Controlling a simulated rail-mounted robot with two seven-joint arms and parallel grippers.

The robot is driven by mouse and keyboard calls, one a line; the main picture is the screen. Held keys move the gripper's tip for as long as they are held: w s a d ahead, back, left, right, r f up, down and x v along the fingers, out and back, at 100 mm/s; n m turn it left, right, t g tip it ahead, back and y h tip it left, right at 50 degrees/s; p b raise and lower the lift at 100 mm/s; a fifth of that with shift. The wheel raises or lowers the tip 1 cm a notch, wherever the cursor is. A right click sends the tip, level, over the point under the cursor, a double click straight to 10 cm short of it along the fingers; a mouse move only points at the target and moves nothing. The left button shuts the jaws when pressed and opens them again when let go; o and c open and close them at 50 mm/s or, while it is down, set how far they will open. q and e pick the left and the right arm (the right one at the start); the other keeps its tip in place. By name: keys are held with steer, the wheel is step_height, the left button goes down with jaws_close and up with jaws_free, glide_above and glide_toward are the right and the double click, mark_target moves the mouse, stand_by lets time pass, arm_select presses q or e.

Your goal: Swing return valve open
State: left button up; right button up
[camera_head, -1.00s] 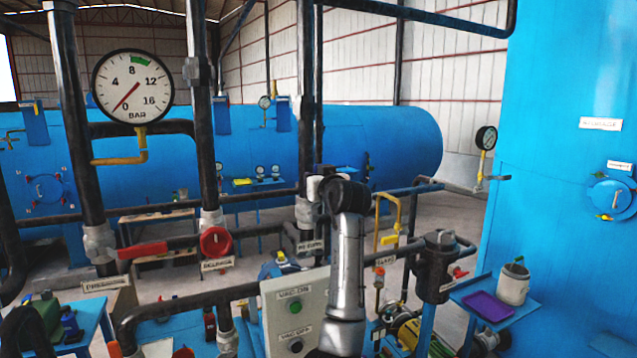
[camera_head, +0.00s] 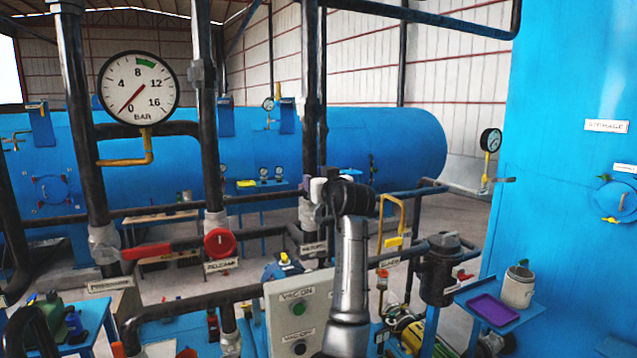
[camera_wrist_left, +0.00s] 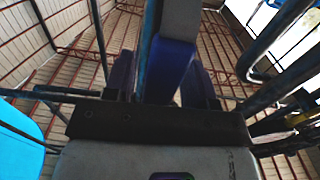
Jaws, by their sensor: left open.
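A sign that seems to read RETURN (camera_head: 313,248) hangs at the foot of a black vertical pipe (camera_head: 309,120). The return valve's handle cannot be made out there; my arm covers part of that spot. My left gripper (camera_head: 318,184) is small and partly hidden by its own wrist, in front of or beside this pipe. In the left wrist view its dark purple fingers (camera_wrist_left: 163,78) stand apart. A pale and purple-blue bar (camera_wrist_left: 176,50) shows between them; I cannot tell whether it touches them. My right gripper is not in view.
A red wheel (camera_head: 220,242) and a red lever (camera_head: 146,251) sit on pipes to the left. A control box (camera_head: 299,312) stands below my arm. A large gauge (camera_head: 138,87) reads near zero.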

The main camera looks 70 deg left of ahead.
arm_select(q)
steer(key=d+b, duration=0.1)
steer(key=d, duration=1.2)
steer(key=shift+s+d+b, duration=0.2)
steer(key=shift+d+b, duration=0.1)
steer(key=shift+b, duration=0.1)
